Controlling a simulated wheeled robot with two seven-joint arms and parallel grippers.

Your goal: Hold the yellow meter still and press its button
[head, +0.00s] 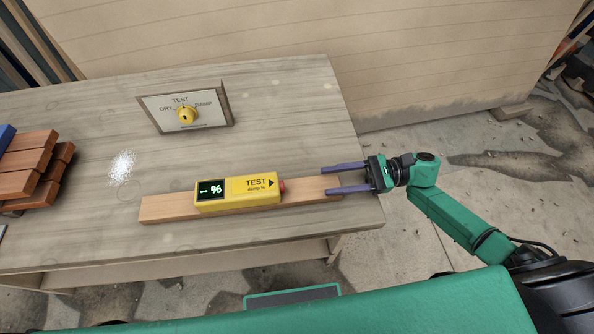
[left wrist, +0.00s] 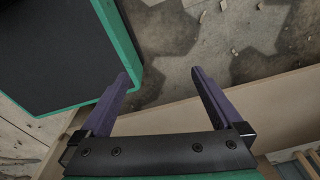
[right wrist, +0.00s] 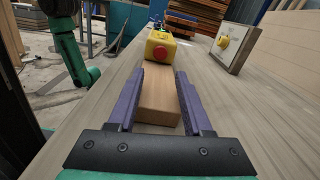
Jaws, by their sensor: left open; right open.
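The yellow meter (head: 238,193) lies on a wooden board (head: 165,208) on the table. Its display reads "-- %", and its label says "TEST" with an arrow pointing right. Its red button (head: 282,186) is on the right end; in the right wrist view the button (right wrist: 161,53) faces me. My right gripper (head: 346,179) is open and empty, its fingers either side of the board's right end, apart from the button. My left gripper (left wrist: 158,78) is open and empty in its wrist view, over floor; it does not show in the head view.
A dial panel (head: 205,118) marked "TEST", "DRY" and "DAMP" stands behind the meter. Stacked brown wood pieces (head: 32,170) lie at the table's left. A wooden wall (head: 330,50) stands beyond.

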